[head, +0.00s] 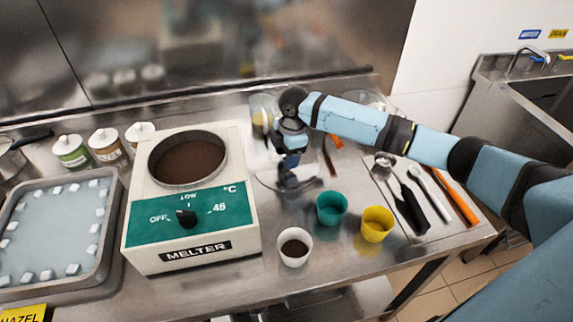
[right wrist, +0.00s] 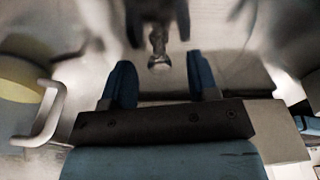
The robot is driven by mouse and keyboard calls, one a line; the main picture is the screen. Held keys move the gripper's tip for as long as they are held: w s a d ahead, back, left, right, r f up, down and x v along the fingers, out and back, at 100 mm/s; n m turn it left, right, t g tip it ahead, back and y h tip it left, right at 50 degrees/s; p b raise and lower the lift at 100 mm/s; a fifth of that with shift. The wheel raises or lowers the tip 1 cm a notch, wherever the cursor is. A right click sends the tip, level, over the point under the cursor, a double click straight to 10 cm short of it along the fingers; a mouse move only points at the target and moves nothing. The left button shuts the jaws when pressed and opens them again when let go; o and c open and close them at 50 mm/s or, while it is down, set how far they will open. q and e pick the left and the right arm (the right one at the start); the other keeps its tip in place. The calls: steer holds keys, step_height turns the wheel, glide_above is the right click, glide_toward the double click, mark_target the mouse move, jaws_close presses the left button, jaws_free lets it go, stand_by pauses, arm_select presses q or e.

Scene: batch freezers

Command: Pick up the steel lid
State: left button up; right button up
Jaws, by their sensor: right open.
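The steel lid (head: 268,180) lies on the steel table just right of the melter, shiny and partly hidden by my right gripper. In the right wrist view the lid (right wrist: 225,50) fills much of the upper picture, with its small knob (right wrist: 158,62) beyond and between the fingertips. My right gripper (head: 298,184) points down over the lid. Its two blue fingers (right wrist: 160,80) are apart with nothing between them; I cannot tell the exact height above the knob. My left gripper is not in view.
The melter (head: 140,205) holds dark chocolate. White (head: 294,258), green (head: 331,210) and yellow (head: 377,228) cups stand in front of the lid. A clear jug (head: 262,108) stands behind. Utensils lie on a tray (head: 432,222) at right; a steel tray (head: 105,235) is at left.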

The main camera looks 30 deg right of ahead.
steer(key=shift+f, duration=0.4)
jaws_close()
steer(key=shift+r, duration=0.15)
